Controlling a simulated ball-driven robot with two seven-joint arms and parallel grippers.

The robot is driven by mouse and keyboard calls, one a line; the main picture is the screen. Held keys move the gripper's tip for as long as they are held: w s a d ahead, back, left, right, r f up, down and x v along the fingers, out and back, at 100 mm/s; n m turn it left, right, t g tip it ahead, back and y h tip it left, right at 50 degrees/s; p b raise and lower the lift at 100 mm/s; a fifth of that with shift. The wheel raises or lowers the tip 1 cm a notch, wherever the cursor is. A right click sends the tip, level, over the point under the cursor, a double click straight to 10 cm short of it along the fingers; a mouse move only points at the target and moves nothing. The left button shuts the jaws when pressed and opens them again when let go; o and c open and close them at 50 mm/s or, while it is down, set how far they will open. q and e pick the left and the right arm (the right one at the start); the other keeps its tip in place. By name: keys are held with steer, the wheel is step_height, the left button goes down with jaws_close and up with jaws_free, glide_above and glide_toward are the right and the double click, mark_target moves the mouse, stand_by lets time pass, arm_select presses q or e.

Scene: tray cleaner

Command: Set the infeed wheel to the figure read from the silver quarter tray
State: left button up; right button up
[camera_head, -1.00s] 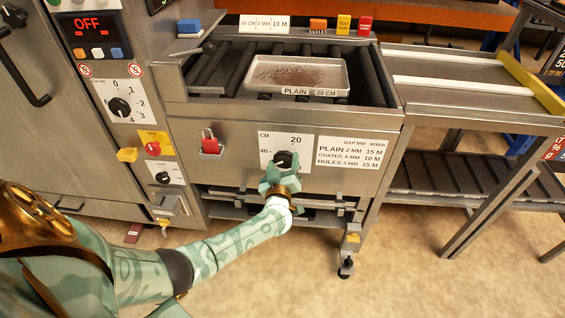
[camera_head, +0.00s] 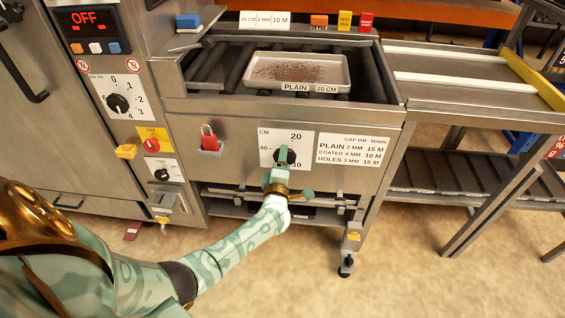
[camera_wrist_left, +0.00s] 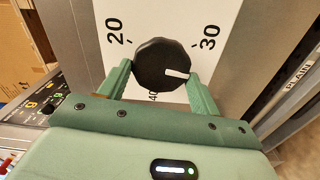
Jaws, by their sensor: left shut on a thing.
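The infeed wheel is a black knob (camera_wrist_left: 160,58) on a white plate (camera_head: 303,140) marked CM, with 20, 30 and 40 around it. In the left wrist view its white pointer lies between 30 and 40, nearer 30. My left gripper (camera_head: 282,156) is at the wheel, and its green fingers (camera_wrist_left: 162,85) are shut on the knob from both sides. The silver tray (camera_head: 342,72) lies on the infeed rollers with brown crumbs in it. Its front label (camera_head: 308,88) reads PLAIN, 20 CM. My right gripper is out of view.
Right of the wheel a chart (camera_head: 348,150) lists gap and speed for plain, coated and holes. A red padlock (camera_head: 209,138) hangs to the left. A display (camera_head: 85,18) reads OFF. A rail with a grey block (camera_head: 340,200) runs below the wheel.

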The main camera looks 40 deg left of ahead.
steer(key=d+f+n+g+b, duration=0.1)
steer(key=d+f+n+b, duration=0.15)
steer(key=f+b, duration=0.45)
arm_select(q)
steer(key=shift+w+d+f+n+b, duration=0.15)
steer(key=shift+n+b, duration=0.8)
steer(key=shift+n, duration=4.5)
steer(key=shift+d+f+n+b, duration=0.2)
steer(key=shift+n+b, duration=0.8)
steer(key=shift+n, duration=4.4)
steer(key=shift+w+d+f+n+b, duration=0.2)
steer(key=shift+n+b, duration=0.75)
steer(key=shift+n, duration=4.5)
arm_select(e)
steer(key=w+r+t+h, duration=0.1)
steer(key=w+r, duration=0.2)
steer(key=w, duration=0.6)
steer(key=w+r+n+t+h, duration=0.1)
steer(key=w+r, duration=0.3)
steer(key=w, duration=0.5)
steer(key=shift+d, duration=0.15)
arm_select(q)
steer(key=shift+s+r, duration=0.1)
steer(key=shift+r, duration=0.05)
